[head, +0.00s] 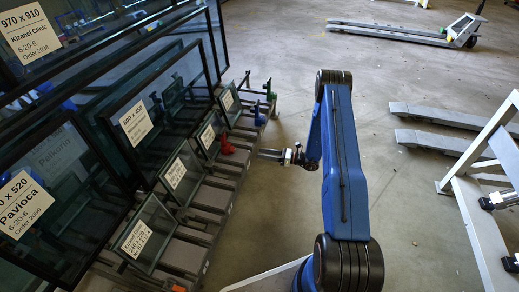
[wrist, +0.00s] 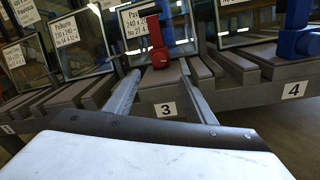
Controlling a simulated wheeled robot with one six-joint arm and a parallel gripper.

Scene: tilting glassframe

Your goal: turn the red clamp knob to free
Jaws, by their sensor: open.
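The red clamp knob (head: 227,147) stands upright on the slotted rack in front of a small labelled glass pane. In the wrist view the red knob (wrist: 159,55) has a tall lever and a round front, above the plate marked 3. My gripper (head: 262,153) is to the right of the knob in the head view, with a gap between them. In the wrist view my gripper (wrist: 160,72) is open and empty, its two fingers pointing at the rack. The knob appears between and beyond the fingertips. Whether the clamp is locked cannot be told.
A blue knob (wrist: 300,42) sits to the right above plate 4 (wrist: 294,90).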

